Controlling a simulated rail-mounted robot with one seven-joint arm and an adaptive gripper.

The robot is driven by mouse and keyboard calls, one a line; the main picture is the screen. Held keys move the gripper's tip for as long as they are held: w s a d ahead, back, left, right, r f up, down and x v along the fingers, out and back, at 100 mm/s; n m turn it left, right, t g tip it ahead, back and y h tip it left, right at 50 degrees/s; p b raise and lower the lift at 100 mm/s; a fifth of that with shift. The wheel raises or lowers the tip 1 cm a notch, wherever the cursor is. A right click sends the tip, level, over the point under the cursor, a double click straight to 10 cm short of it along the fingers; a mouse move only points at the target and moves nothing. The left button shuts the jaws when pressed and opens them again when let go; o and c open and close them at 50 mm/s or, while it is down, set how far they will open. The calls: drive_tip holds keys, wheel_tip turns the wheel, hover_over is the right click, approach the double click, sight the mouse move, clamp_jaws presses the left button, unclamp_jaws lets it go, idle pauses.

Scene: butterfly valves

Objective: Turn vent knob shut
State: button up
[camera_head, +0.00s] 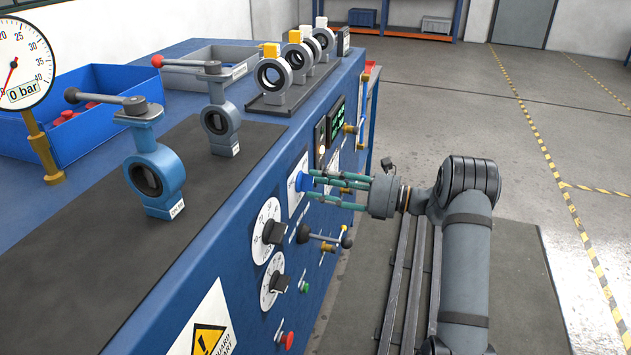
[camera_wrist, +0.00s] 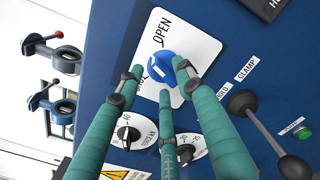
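The blue vent knob (camera_wrist: 161,67) sits on a white plate (camera_wrist: 187,33) on the front of the blue bench. The plate reads OPEN at the upper end; a second word lower left is mostly covered. A pale mark shows on the knob's face. The knob also shows in the head view (camera_head: 304,182). My gripper (camera_wrist: 158,77) has green fingers spread around the knob: one to its left, one at its right edge, one below. A gap shows on the left, and I cannot tell whether any finger touches. In the head view my gripper (camera_head: 313,183) reaches the panel from the right.
Two dials (camera_head: 268,231) (camera_head: 273,281) sit lower left of the knob. A black-knobbed clamp lever (camera_wrist: 244,103) and green button (camera_wrist: 301,133) are close to the right finger. Butterfly valves (camera_head: 154,180) stand on the bench top. The gauge (camera_head: 22,66) reads 0 bar.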

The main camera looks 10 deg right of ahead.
drive_tip(key=shift+x, duration=0.8)
drive_tip(key=shift+c, duration=1.4)
clamp_jaws()
